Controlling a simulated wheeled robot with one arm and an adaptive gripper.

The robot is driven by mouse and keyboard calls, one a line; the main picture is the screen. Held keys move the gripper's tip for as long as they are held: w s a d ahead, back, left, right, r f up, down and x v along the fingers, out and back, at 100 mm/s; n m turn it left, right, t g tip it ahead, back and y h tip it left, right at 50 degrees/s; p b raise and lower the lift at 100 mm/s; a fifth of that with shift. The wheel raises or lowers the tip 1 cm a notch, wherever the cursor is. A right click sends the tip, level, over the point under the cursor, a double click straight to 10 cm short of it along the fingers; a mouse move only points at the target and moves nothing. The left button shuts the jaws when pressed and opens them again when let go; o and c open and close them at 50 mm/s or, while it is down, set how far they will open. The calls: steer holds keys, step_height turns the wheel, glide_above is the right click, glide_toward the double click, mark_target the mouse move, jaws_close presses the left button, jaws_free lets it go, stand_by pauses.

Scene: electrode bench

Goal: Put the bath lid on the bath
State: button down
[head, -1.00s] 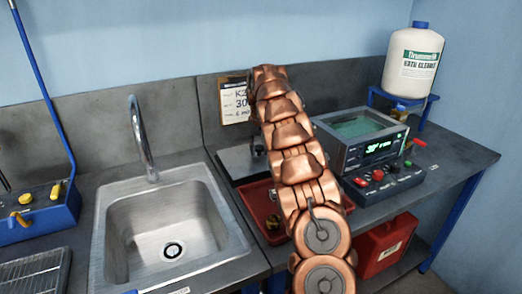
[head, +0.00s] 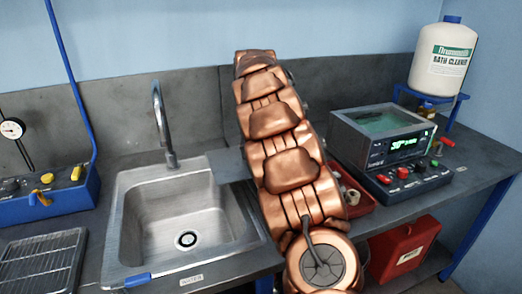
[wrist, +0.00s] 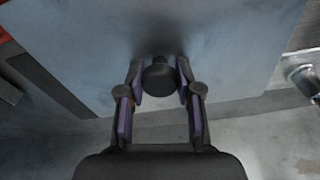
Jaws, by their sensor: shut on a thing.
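The bath (head: 382,138) is a grey box with a green display and an open top showing green liquid, on the bench right of my arm. The bath lid (wrist: 225,50) is a flat grey plate with a dark round knob (wrist: 159,80). My gripper (wrist: 160,72) is shut on that knob, one finger on each side. In the head view my copper arm hides the gripper and most of the lid; a grey piece of the lid (head: 229,165) shows left of the arm beside the sink. I cannot tell how high the lid is above the bench.
The sink (head: 180,215) with its tap (head: 160,120) is left of my arm. A red tray (head: 357,192) lies partly behind the arm, left of the control box (head: 410,180). A bath cleaner bottle (head: 442,62) stands on a blue stand at right. A red case (head: 402,250) is below.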

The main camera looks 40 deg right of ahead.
mark_target(247, 160)
steer(key=shift+a+r, duration=0.2)
steer(key=shift+a, duration=0.65)
steer(key=shift+r+p, duration=0.8)
steer(key=shift+r, duration=0.9)
